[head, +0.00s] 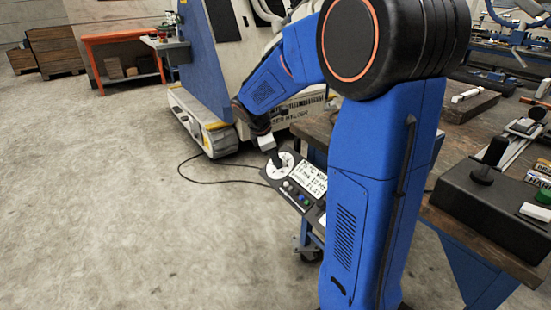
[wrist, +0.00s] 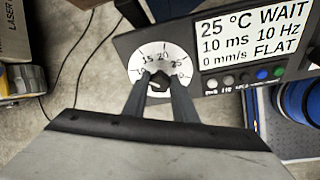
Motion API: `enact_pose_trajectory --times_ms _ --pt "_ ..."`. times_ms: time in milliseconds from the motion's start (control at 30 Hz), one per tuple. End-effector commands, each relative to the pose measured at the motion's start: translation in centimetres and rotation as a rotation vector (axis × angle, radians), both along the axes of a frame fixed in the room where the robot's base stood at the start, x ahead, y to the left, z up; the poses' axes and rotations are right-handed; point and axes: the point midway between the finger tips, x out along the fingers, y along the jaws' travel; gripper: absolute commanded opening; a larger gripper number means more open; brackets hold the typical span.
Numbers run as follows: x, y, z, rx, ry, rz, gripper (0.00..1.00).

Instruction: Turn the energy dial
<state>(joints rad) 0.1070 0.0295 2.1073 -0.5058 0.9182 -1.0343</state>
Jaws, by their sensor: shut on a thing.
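The energy dial is a dark knob on a round white scale (wrist: 146,60) with printed numbers, of which 15, 20 and 25 show in the wrist view. The scale (head: 284,160) also shows in the head view at the left end of a dark control panel (head: 273,174). My gripper (wrist: 160,86) is shut on the dark knob at the middle of the scale, and its fingers hide much of the knob. In the head view my gripper (head: 274,156) reaches down onto the dial.
The panel's display (wrist: 255,38) reads 25 °C, WAIT, 10 ms, 10 Hz, 0 mm/s, FLAT. Below it is a row of buttons, one blue (wrist: 262,74) and one green (wrist: 278,71). A cable (head: 200,182) lies on the floor. A workbench (head: 470,235) stands at right.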

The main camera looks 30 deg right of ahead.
Motion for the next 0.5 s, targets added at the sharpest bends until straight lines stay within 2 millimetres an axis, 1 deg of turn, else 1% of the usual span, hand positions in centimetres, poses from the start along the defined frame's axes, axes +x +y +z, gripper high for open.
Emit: enact_pose_trajectory --times_ms 300,500 --pt "-0.20 0.11 -0.01 0.006 -0.152 -0.215 0.03" --pt "-0.27 0.18 -0.10 0.008 -0.223 -0.318 0.03"
